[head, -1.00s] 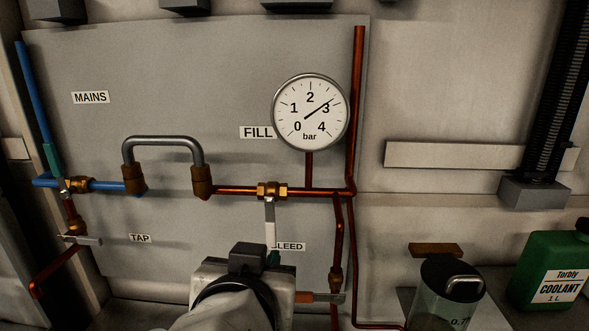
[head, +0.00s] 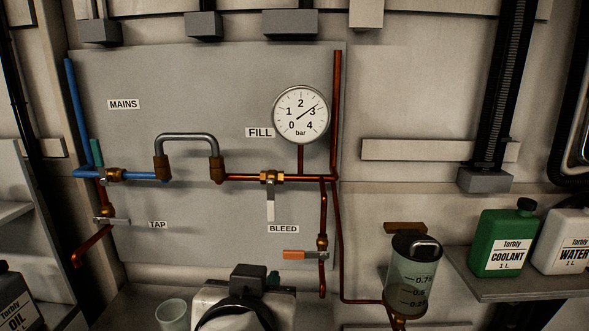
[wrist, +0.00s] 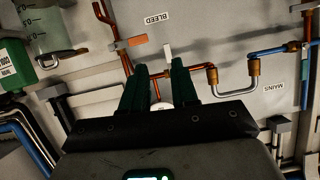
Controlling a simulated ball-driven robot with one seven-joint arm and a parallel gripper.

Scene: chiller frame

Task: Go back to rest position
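My gripper (wrist: 159,63) shows in the wrist view with two green fingers apart and nothing visible between them. In the head view my arm's end is low in the picture, in front of the panel, with most of the gripper hidden. It stands below the fill valve (head: 270,178), whose pale lever hangs straight down, apart from my arm. The bleed valve (head: 322,241) has its orange lever sideways. The mains valve (head: 112,175) has its green lever up. The tap valve (head: 104,212) has its lever sideways. The gauge (head: 301,115) needle points near 3 bar.
A clear graduated vessel (head: 412,275) stands right of the panel. A green coolant bottle (head: 503,240) and a white water bottle (head: 563,241) stand on the right shelf (head: 500,291). An oil bottle (head: 14,300) is at lower left. A clear cup (head: 172,315) is beside my arm.

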